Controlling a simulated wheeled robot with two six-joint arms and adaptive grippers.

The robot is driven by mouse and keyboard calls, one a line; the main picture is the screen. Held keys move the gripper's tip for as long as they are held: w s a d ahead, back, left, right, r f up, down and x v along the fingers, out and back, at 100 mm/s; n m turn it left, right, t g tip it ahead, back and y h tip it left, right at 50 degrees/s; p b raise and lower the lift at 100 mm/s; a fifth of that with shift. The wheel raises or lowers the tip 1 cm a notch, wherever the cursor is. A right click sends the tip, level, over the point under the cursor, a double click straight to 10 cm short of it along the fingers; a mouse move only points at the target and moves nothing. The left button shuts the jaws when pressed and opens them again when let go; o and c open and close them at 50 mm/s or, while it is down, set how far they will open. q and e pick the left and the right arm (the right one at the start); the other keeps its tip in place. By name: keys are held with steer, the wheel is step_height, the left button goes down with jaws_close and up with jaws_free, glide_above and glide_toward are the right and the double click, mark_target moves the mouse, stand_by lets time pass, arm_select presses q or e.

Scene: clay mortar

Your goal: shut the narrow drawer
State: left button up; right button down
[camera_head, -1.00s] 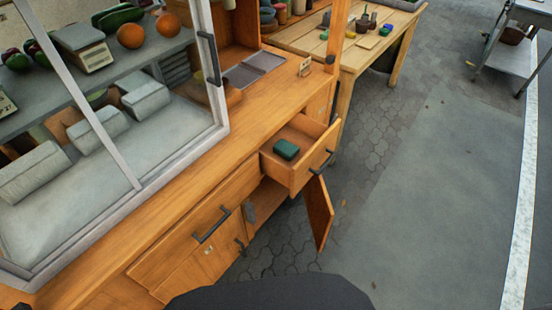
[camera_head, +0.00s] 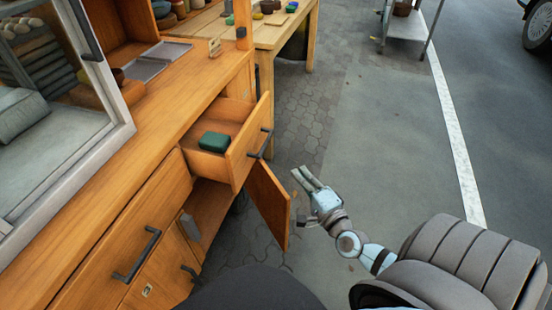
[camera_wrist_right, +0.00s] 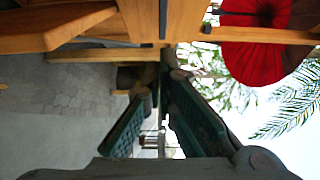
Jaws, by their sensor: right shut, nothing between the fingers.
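The narrow drawer (camera_head: 245,148) is pulled out of the orange wooden counter. Its dark bar handle (camera_head: 263,143) is on its front, and a dark green block (camera_head: 214,142) lies inside. My right gripper (camera_head: 303,178) is shut and empty. In the head view it shows to the right of the drawer front and a little lower, with a visible gap to the handle. In the right wrist view my gripper's dark fingers (camera_wrist_right: 163,115) point toward wooden parts at the top; which part is the drawer I cannot tell. My left gripper is not in view.
A cabinet door (camera_head: 268,203) hangs open below the drawer, close to my right gripper. A wider drawer (camera_head: 120,235) to the left looks shut. A glass case (camera_head: 100,110) stands on the counter. A wooden table (camera_head: 270,35) is behind.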

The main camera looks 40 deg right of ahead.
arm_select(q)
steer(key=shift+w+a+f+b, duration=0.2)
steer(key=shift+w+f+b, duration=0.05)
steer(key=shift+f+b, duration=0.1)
arm_select(e)
steer(key=w+a, duration=0.1)
steer(key=w, duration=0.9)
steer(key=shift+w, duration=0.2)
